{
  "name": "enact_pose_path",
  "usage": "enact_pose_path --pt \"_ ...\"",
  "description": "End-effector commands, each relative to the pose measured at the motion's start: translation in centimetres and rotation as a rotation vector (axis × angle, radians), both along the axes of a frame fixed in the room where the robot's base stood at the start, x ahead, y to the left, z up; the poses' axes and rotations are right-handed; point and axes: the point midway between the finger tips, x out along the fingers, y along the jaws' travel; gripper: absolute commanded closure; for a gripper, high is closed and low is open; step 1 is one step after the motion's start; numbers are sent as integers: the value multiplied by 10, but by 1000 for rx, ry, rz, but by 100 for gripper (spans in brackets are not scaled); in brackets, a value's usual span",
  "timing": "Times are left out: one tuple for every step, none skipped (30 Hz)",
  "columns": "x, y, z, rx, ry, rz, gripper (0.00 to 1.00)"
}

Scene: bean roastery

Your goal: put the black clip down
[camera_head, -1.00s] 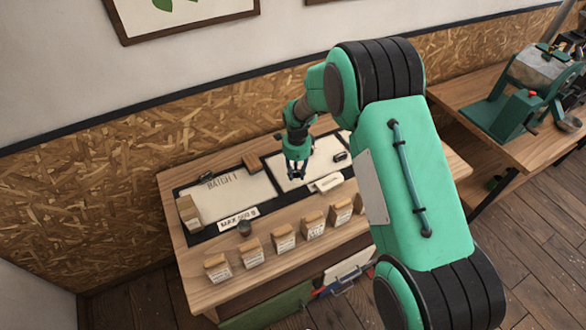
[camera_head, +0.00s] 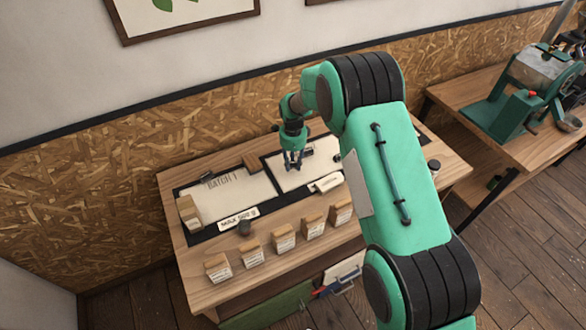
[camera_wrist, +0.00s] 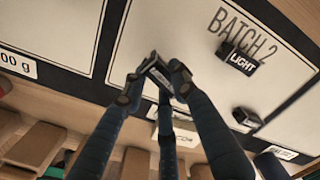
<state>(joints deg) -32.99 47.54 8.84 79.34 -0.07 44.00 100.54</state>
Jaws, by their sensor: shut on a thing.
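My gripper (camera_head: 292,166) is low over the left part of the white Batch 2 sheet (camera_head: 318,152). In the wrist view its dark fingertips (camera_wrist: 152,84) are closed on a small black clip (camera_wrist: 158,72) with a pale face. The fingers hide part of the clip. The printed sheet (camera_wrist: 160,28) lies beneath it; I cannot tell whether the clip touches the sheet. A second black clip labelled LIGHT (camera_wrist: 238,59) lies on the sheet by the words BATCH 2. Another small black piece (camera_wrist: 247,117) lies near the sheet's edge.
The Batch 1 sheet (camera_head: 234,193) lies to the left, with a dark clip (camera_head: 207,177) at its top. A wooden block (camera_head: 251,161) is behind. The middle of the Batch 1 sheet is clear.

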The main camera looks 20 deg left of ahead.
Motion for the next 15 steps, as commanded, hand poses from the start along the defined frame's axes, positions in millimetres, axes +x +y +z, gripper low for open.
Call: enact_pose_path --pt "-1 -1 -6 -1 2 0 84" --pt "-1 -1 -10 -2 2 0 84" --pt "-1 -1 -15 -2 2 0 84" --pt "-1 -1 -18 -1 2 0 84" --pt "-1 0 -21 -1 2 0 84" --pt "0 0 -24 0 1 0 84" --pt "0 0 -26 0 1 0 84" --pt "0 0 -28 0 1 0 84" --pt "0 0 -30 0 1 0 84" --pt "0 0 -30 0 1 0 84" --pt "0 0 -31 0 0 0 84" --pt "0 0 -31 0 0 0 84" --pt "0 0 -31 0 0 0 84" --pt "0 0 -30 0 0 0 84" --pt "0 0 -30 0 0 0 84"
